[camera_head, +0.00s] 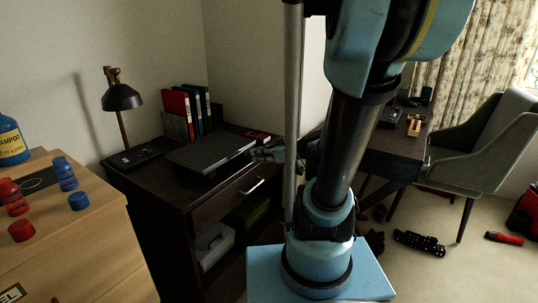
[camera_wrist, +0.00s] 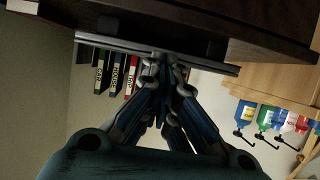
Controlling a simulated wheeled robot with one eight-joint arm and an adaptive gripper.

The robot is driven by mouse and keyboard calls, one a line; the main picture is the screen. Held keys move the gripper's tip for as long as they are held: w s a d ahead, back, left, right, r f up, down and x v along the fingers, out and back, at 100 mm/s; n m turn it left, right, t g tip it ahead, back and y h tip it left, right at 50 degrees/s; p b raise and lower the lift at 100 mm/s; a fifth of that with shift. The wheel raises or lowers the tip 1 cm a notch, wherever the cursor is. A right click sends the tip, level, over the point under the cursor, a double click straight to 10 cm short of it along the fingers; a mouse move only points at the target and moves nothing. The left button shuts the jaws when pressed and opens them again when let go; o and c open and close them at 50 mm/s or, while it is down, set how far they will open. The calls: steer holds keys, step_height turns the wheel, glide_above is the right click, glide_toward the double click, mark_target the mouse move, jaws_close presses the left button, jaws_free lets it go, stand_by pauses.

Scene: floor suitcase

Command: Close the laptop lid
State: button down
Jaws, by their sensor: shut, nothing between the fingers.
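The laptop (camera_head: 210,152) is a flat dark slab on top of the dark brown desk. Its lid lies down over the base; I cannot tell whether a thin gap is left between them. My gripper (camera_head: 266,154) is at the laptop's right end, with part of my arm in front of the desk. In the wrist view, which appears upside down, the laptop (camera_wrist: 110,45) shows edge-on as a thin dark plate. My gripper (camera_wrist: 168,62) is shut and empty, its fingertips at that edge; I cannot tell whether they touch it.
A black desk lamp (camera_head: 121,98) stands left of the laptop, and several binders (camera_head: 178,103) stand behind it. A wooden cabinet (camera_head: 80,235) with bottles is at the left. A grey chair (camera_head: 485,145) stands at the right. Dark items (camera_head: 418,242) lie on the floor.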

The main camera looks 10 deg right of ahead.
steer(key=shift+v, duration=2.35)
